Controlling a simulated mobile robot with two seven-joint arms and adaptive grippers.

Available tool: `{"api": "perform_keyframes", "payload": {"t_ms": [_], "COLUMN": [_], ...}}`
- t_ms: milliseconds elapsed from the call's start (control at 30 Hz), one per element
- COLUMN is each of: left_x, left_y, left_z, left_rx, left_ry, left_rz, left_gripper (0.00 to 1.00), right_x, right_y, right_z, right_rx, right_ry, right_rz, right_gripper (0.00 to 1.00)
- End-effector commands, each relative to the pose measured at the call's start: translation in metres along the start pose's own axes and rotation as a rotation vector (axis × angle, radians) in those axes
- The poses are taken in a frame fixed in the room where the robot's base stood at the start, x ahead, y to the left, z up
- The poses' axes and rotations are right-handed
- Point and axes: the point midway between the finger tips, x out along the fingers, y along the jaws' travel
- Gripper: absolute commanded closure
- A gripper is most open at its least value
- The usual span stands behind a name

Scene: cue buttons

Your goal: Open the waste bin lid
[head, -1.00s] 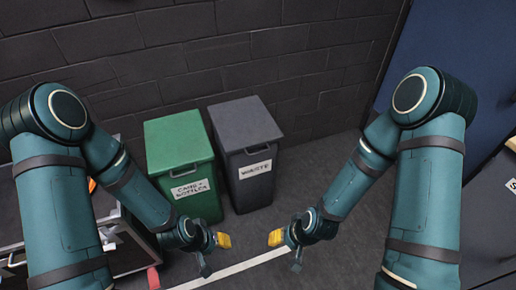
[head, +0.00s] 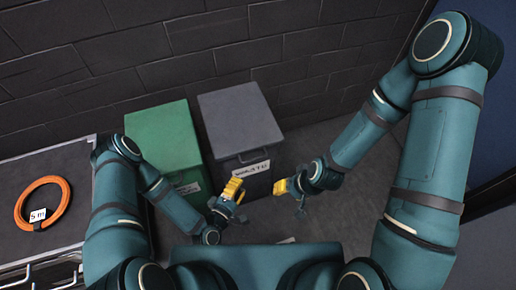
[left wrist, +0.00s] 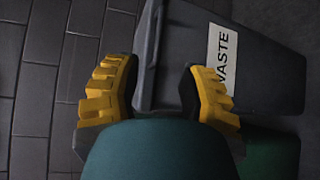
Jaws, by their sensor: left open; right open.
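The dark grey waste bin (head: 240,122) stands against the wall with its lid shut and a white label on its front. In the left wrist view the bin (left wrist: 270,70) lies just ahead, with "WASTE" readable on the label (left wrist: 222,60). My left gripper (head: 231,190) is open and empty, in front of the bin near its label. In the left wrist view its yellow fingers (left wrist: 155,92) are spread, with the bin's edge showing between them; I cannot tell whether they touch it. My right gripper (head: 280,187) is open and empty, to the right of the bin's front.
A green bin (head: 163,137) stands close on the left of the waste bin, partly behind my left arm. A dark-topped cart (head: 70,175) at the left holds an orange coil (head: 62,203) tagged "5 m". Floor is free to the right of the waste bin.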

Motion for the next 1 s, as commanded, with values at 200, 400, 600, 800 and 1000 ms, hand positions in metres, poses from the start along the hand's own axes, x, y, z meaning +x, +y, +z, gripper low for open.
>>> {"api": "perform_keyframes", "payload": {"t_ms": [200,400,600,800,1000], "left_x": [0.026,0.065,0.103,0.128,0.136], "left_y": [0.000,-0.001,-0.001,0.000,0.000], "left_z": [0.001,0.000,0.000,0.001,0.000], "left_rx": [0.002,0.004,0.005,0.003,0.001], "left_ry": [-0.003,-0.003,-0.002,-0.002,-0.001], "left_rz": [0.005,0.003,0.002,0.002,-0.001], "left_gripper": [0.59,0.59,0.59,0.59,0.59], "right_x": [0.004,0.011,0.017,0.021,0.022], "right_y": [0.002,0.004,0.006,0.008,0.008], "right_z": [0.000,-0.001,-0.002,-0.002,-0.003], "right_rx": [0.000,-0.001,-0.001,-0.002,-0.002], "right_ry": [0.001,0.005,0.008,0.011,0.011], "right_rz": [0.000,0.000,0.000,0.001,0.001], "right_gripper": [0.53,0.53,0.53,0.53,0.53]}}
